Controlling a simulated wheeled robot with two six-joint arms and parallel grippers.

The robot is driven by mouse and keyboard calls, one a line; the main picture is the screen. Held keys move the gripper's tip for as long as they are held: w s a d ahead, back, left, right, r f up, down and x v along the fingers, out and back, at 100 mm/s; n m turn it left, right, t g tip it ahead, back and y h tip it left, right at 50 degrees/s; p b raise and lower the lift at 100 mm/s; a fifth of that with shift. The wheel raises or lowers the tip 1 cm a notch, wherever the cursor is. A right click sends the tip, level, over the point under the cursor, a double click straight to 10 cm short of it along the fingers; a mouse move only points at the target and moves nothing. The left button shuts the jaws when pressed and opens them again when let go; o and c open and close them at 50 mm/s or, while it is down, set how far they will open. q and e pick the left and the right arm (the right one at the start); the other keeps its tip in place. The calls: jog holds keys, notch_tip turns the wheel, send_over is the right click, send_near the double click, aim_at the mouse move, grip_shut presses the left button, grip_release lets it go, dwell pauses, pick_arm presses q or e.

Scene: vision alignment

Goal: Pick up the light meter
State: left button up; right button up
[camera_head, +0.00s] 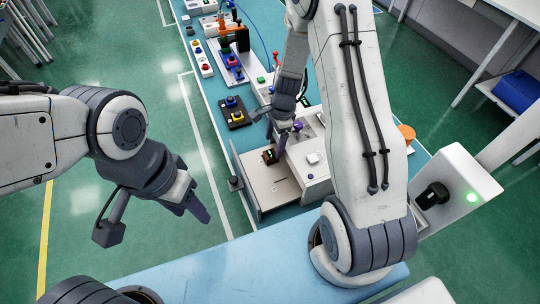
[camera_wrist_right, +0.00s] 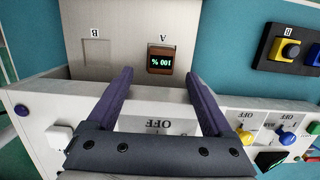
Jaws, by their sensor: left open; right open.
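The light meter (camera_wrist_right: 161,60) is a small dark block with a lit display reading 100 %, seen upside down in the right wrist view. It sits at the spot marked A on a grey panel (camera_wrist_right: 125,45). In the head view the light meter (camera_head: 269,156) is by the tip of my right gripper (camera_head: 279,143). In the right wrist view my right gripper (camera_wrist_right: 159,80) is open, its two purple fingers apart, with the light meter ahead between the fingertips and nothing held. My left gripper (camera_head: 193,206) is open and empty over the floor at the left.
The spot marked B (camera_wrist_right: 96,53) beside the light meter is an empty outlined recess. A white box with switches (camera_wrist_right: 265,135) stands next to the panel. Button boxes (camera_head: 235,112) and other devices line the blue table (camera_head: 221,90).

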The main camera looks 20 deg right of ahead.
aim_at(271, 153)
jog(key=shift+a+f+p, duration=0.1)
jog(key=shift+a+f, duration=0.1)
jog(key=shift+f, duration=0.7)
jog(key=shift+a+f+p, duration=0.1)
jog(key=shift+a+f, duration=0.05)
jog(key=shift+f, duration=0.75)
jog(key=shift+a+f+p, duration=0.1)
jog(key=shift+a+f, duration=0.1)
jog(key=shift+f, duration=0.7)
grip_shut()
jog(key=shift+r, duration=0.15)
